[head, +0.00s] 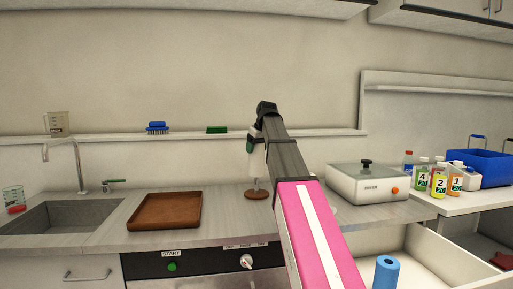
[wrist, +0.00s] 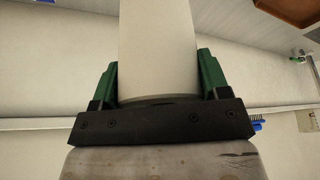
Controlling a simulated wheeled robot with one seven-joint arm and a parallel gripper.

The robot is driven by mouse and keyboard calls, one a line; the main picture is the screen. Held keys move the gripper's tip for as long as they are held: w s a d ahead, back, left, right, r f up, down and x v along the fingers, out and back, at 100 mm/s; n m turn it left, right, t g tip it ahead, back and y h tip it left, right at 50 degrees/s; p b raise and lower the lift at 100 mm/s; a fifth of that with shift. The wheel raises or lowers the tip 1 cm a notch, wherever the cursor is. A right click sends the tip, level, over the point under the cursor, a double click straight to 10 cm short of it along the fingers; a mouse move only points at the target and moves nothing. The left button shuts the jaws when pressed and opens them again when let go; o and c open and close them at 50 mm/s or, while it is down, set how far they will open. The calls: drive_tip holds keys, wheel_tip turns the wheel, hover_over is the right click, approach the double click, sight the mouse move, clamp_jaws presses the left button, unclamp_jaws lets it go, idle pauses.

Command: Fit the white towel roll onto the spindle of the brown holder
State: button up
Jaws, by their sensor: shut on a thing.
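My gripper (wrist: 158,77) is shut on the white towel roll (wrist: 157,40), with a green finger on each side of it. In the head view the roll (head: 258,166) hangs upright below my gripper, partly hidden by my arm. The brown holder (head: 256,194) stands on the counter directly under the roll in that view. A short stretch of its spindle seems to show between the roll's lower end and the round base. I cannot tell whether the spindle's tip is inside the roll. The holder is not seen in the wrist view.
A brown tray (head: 165,211) lies left of the holder, beside the sink (head: 62,216). A white box-shaped device (head: 367,184) stands to the right. Several bottles and a blue crate (head: 482,167) are farther right.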

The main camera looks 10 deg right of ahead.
sight(257, 164)
drive_tip(key=shift+f, duration=3.95)
idle(1.2)
drive_tip(key=o, duration=1.4)
drive_tip(key=shift+r, duration=0.15)
